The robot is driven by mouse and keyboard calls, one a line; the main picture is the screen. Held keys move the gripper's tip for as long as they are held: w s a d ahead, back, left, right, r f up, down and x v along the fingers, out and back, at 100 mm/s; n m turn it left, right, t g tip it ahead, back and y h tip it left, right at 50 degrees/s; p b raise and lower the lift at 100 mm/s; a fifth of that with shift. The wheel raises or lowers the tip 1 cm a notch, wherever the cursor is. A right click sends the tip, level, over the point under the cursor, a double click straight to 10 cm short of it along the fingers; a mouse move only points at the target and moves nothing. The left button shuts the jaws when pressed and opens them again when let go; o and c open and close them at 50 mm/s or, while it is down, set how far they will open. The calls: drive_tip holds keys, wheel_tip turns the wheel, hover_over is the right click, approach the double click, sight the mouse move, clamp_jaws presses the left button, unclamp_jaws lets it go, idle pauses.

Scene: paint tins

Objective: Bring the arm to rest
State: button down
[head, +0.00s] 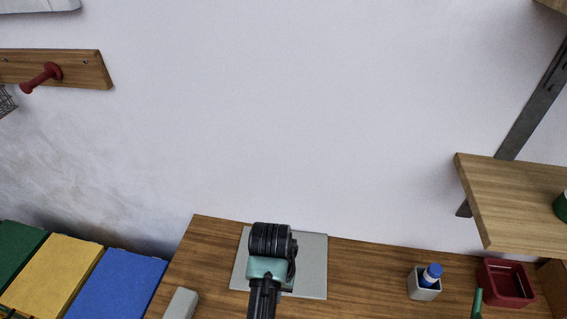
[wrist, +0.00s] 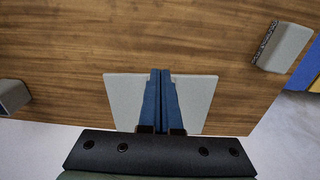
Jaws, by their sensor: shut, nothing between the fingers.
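My gripper shows in the wrist view (wrist: 160,75) with its two blue fingers pressed together and nothing between them. The fingers point over the wooden table and cover the middle of a pale grey square mat (wrist: 202,92). In the head view my arm reaches up from the bottom edge over the same mat (head: 312,265). The fingers cannot be made out in the head view. Whether the fingers touch the mat cannot be told.
The wooden table (head: 370,285) holds a grey block (head: 181,304) at left, a grey cup with a blue-capped bottle (head: 431,276), and a red tray (head: 504,284) at right. Green, yellow and blue panels (head: 115,285) lie left. A wooden shelf (head: 515,200) juts out at right.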

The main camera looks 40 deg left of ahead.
drive_tip(key=shift+w, duration=0.15)
drive_tip(key=w+r+m+t+y, duration=0.25)
drive_tip(key=w+r+t, duration=0.45)
drive_tip(key=w+r, duration=0.75)
drive_tip(key=w+d+r+t+y, duration=0.1)
drive_tip(key=w+d+r+t, duration=0.2)
drive_tip(key=r, duration=0.6)
drive_tip(key=w+d+r+t+y, duration=0.1)
drive_tip(key=w+d+r+t, duration=0.2)
drive_tip(key=r, duration=0.6)
drive_tip(key=s+d+r+m+t+h, duration=0.1)
drive_tip(key=d+r+t, duration=0.25)
drive_tip(key=r, duration=0.55)
drive_tip(key=s+d+r+m+t, duration=0.1)
drive_tip(key=d+r+t, duration=0.25)
drive_tip(key=r, duration=0.45)
drive_tip(key=s+d+r+m+t+h, duration=0.1)
drive_tip(key=s+d+r+t, duration=0.2)
drive_tip(key=s+r, duration=0.3)
drive_tip(key=s+d+r+m+t+h, duration=0.1)
drive_tip(key=s+d+r+t, duration=0.3)
drive_tip(key=r, duration=0.7)
drive_tip(key=s+d+h, duration=0.1)
drive_tip(key=s+d, duration=0.1)
drive_tip(key=s, duration=0.1)
drive_tip(key=shift+s+d+r, duration=0.15)
drive_tip(key=shift+s+r, duration=0.05)
drive_tip(key=shift+r, duration=0.2)
drive_tip(key=shift+h, duration=0.25)
